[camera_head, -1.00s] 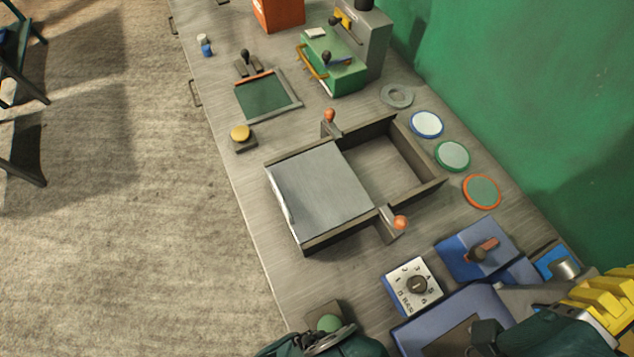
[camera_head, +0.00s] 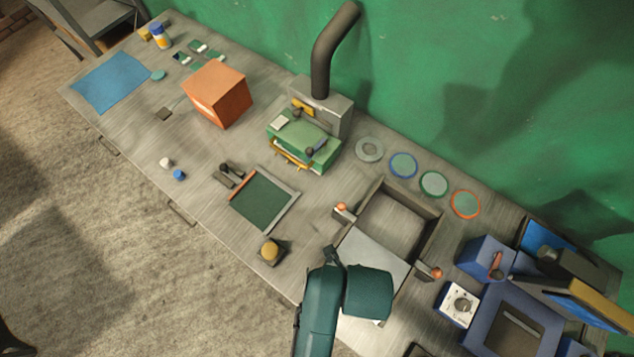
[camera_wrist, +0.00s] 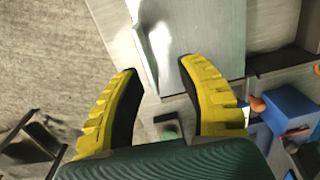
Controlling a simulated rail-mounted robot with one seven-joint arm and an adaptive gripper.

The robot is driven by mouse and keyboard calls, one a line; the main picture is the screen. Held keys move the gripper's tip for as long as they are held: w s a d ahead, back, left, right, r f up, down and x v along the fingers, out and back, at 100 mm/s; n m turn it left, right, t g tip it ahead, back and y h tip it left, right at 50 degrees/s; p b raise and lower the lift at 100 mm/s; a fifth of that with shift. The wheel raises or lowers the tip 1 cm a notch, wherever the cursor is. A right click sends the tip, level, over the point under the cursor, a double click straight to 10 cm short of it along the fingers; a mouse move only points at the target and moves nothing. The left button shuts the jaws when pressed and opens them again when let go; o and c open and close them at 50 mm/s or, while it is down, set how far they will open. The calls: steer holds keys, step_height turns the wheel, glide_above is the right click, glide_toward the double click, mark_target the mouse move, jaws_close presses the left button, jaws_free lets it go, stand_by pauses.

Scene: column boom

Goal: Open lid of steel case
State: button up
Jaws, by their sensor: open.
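The steel case (camera_head: 437,224) is a low grey box on the bench, right of centre in the head view. Its flat steel lid (camera_head: 374,259) covers the front half; the back half is uncovered and looks empty. Knobs with orange tips stand on the two sides, the left knob (camera_head: 341,207) and the right knob (camera_head: 436,272). My teal arm hides the lid's front part in the head view. In the wrist view my gripper (camera_wrist: 157,70) has its yellow fingers apart and empty, near the front edge of the lid (camera_wrist: 210,35), where a bright handle-like strip shows. Contact cannot be told.
A green press (camera_head: 305,145), an orange box (camera_head: 217,95) and a green framed plate (camera_head: 264,200) stand to the left. A yellow button (camera_head: 270,250) sits close to the case. Round discs (camera_head: 433,184) lie behind it. Blue devices and a dial box (camera_head: 458,304) crowd the right.

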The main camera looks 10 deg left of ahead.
steer(key=s+r+p, duration=0.2)
steer(key=s+r, duration=0.1)
steer(key=shift+g, duration=0.3)
steer(key=f, duration=1.6)
steer(key=shift+d+f+b, duration=0.3)
steer(key=shift+d+b, duration=0.05)
steer(key=shift+b, duration=0.05)
steer(key=shift+s, duration=0.1)
jaws_close()
